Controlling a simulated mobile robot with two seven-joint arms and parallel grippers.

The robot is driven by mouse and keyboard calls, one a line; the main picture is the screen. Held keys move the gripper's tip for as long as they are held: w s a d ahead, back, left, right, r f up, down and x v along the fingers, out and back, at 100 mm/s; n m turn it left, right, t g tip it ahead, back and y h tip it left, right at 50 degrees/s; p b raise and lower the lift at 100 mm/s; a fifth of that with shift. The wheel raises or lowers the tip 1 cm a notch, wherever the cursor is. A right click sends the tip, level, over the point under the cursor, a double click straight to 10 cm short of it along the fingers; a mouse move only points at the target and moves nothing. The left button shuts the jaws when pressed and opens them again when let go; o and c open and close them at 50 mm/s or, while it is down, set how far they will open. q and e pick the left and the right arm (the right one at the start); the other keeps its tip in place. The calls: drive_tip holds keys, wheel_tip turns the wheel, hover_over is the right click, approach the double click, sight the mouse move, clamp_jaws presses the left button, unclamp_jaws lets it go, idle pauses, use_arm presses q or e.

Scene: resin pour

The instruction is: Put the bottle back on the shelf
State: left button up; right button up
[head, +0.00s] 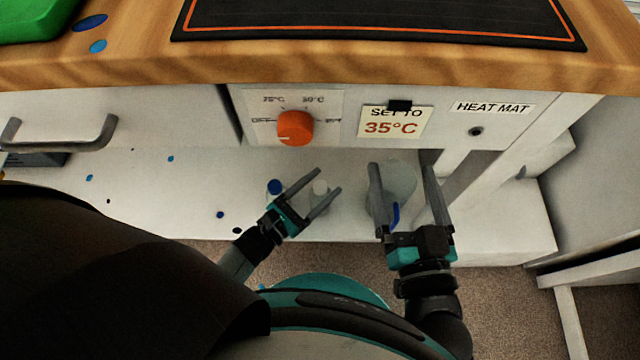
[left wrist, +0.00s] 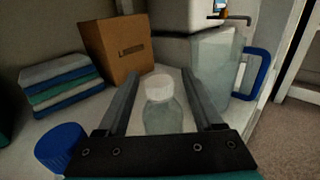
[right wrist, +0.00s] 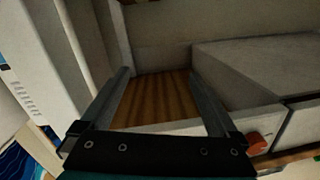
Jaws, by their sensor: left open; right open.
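A clear bottle with a white cap (head: 320,187) stands upright on the white lower shelf (head: 150,205) under the bench. My left gripper (head: 329,180) is open, with one finger on either side of this bottle. The left wrist view shows the bottle (left wrist: 160,112) between the spread fingers; whether they touch it I cannot tell. A second bottle with a blue cap (head: 274,187) is just left of the gripper; its cap (left wrist: 61,146) shows at lower left in the left wrist view. My right gripper (head: 403,168) is open and nothing is held between its fingers.
A translucent jug (left wrist: 215,62) with a blue handle (left wrist: 254,75) stands right of the bottle, below my right gripper in the head view. A cardboard box (left wrist: 116,50) and folded cloths (left wrist: 60,84) lie behind. The orange knob (head: 295,127) and bench front overhang the shelf.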

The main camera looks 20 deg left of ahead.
use_arm(q)
drive_tip(key=p+v, duration=0.1)
drive_tip(key=v, duration=1.1)
drive_tip(key=w+d+r+m+g+h, duration=0.1)
drive_tip(key=w+d+r+m+g, duration=0.2)
drive_tip(key=m, duration=0.6)
drive_tip(key=w+d+r+m+g+h, duration=0.1)
drive_tip(key=d+r+m+g, duration=0.1)
drive_tip(key=d+m+g, duration=0.55)
wheel_tip(320, 180, up, 15)
drive_tip(key=w+m+t+y, duration=0.2)
drive_tip(key=m+t+y, duration=0.3)
drive_tip(key=m, duration=1.1)
drive_tip(key=t, duration=0.3)
drive_tip(key=shift+a+t, duration=0.2)
drive_tip(key=shift+t, duration=0.15)
use_arm(e)
drive_tip(key=shift+w+d+f+n+g+h, duration=0.15)
drive_tip(key=shift+w+d+f+g+h, duration=0.1)
drive_tip(key=shift+f+g, duration=0.25)
drive_tip(key=shift+w+d+f+n+g+h, duration=0.15)
drive_tip(key=shift+w+d+f+g, duration=0.1)
drive_tip(key=shift+g, duration=0.35)
use_arm(q)
drive_tip(key=shift+r+p, duration=0.1)
drive_tip(key=shift+p, duration=0.2)
